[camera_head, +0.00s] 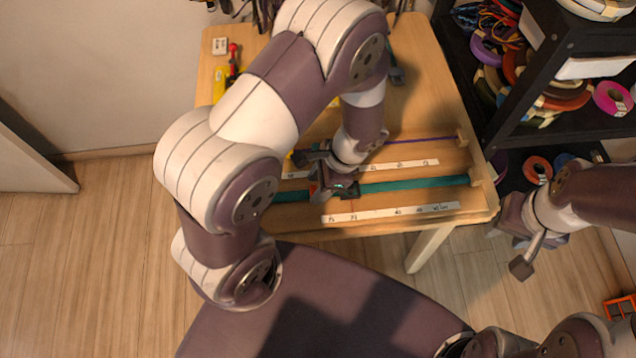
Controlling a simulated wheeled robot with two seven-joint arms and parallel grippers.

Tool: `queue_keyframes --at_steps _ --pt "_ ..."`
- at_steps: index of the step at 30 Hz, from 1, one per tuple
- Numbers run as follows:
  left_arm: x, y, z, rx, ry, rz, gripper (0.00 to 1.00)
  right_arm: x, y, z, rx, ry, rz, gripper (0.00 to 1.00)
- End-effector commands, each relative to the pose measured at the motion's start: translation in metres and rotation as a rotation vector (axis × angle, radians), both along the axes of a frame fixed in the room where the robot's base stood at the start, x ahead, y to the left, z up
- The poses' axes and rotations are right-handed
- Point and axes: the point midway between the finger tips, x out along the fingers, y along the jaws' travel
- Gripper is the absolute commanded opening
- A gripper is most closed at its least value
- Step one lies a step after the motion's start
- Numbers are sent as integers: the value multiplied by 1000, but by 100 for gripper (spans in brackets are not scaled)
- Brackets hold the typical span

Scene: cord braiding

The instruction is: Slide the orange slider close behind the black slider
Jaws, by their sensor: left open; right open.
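A teal cord (415,184) runs left to right along the near part of the wooden table. A small orange-red piece, probably the orange slider (313,190), shows on the cord line beside my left gripper (326,174). My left gripper is open and low over the board, its fingers around or just beside this piece; contact cannot be told. The black slider cannot be told apart from the dark gripper fingers and may be hidden by them. My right gripper (522,246) is open and empty, off the table's right edge, over the floor.
A purple cord (420,140) runs behind the teal one. White marked strips (390,213) lie along the board. An end block (474,178) stands at right. A black shelf (560,75) with cord spools is beside the table. My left arm hides much of the table's left half.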

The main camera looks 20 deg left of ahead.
Motion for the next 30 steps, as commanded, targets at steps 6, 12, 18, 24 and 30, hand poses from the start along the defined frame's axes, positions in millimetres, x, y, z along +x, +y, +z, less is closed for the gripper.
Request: queue_keyframes --at_steps 6,12,18,24,30 --pt "-1 1 -3 -1 0 1 49 0 0 0 0 0 0 43" --pt "-1 1 -3 -1 -1 1 10 0 0 0 0 0 0 43" --pt "-1 1 -3 0 0 1 0 0 0 0 0 0 0 43" --pt "11 -16 0 2 -1 -2 0 0 0 7 0 0 0 43" --pt "22 -35 -2 1 -1 1 0 0 0 11 0 0 0 43"
